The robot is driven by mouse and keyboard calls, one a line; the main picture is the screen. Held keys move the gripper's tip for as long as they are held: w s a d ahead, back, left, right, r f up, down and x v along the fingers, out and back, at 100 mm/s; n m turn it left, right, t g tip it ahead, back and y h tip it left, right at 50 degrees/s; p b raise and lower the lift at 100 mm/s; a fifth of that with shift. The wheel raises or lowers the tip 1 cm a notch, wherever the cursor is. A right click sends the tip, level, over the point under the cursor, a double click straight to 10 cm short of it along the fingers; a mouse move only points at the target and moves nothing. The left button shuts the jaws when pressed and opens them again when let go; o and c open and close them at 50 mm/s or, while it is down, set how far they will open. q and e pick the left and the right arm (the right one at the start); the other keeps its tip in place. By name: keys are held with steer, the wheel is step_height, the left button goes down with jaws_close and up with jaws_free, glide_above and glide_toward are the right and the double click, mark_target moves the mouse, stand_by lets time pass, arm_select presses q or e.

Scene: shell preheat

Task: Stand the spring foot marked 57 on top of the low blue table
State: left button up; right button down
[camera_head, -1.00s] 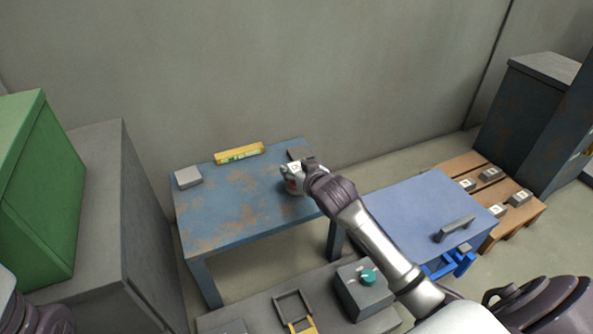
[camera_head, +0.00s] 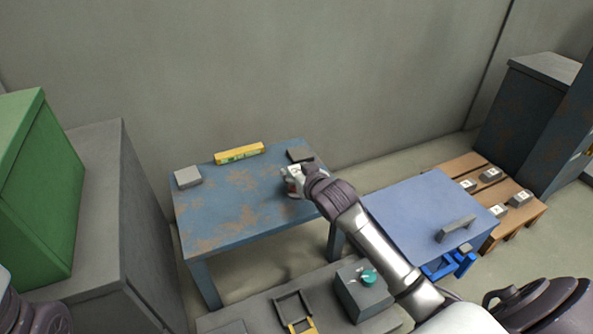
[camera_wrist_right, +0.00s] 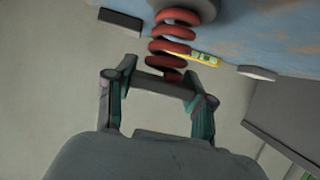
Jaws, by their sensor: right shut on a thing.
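My right gripper (camera_head: 299,180) is over the right part of the rusty low blue table (camera_head: 225,225). It is shut on a spring foot (camera_head: 293,172), which shows a pale marked top and a bit of red below it; the mark is too small to read. In the right wrist view the red coil spring (camera_wrist_right: 174,48) with its round grey end (camera_wrist_right: 188,6) lies in front of my right gripper (camera_wrist_right: 158,88), the grey end towards the table top. Whether that end touches the table I cannot tell. My left gripper is not in view.
A yellow bar (camera_head: 239,153), a grey block (camera_head: 187,177) and a dark block (camera_head: 300,155) lie on the table. A blue top with a handle (camera_head: 455,229) stands to the right. Beyond it, a wooden pallet (camera_head: 478,196) carries several marked feet. The table's middle is clear.

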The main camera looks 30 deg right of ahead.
steer(key=shift+c, duration=1.6)
jaws_free()
steer(key=shift+f, duration=0.1)
steer(key=shift+s, duration=0.1)
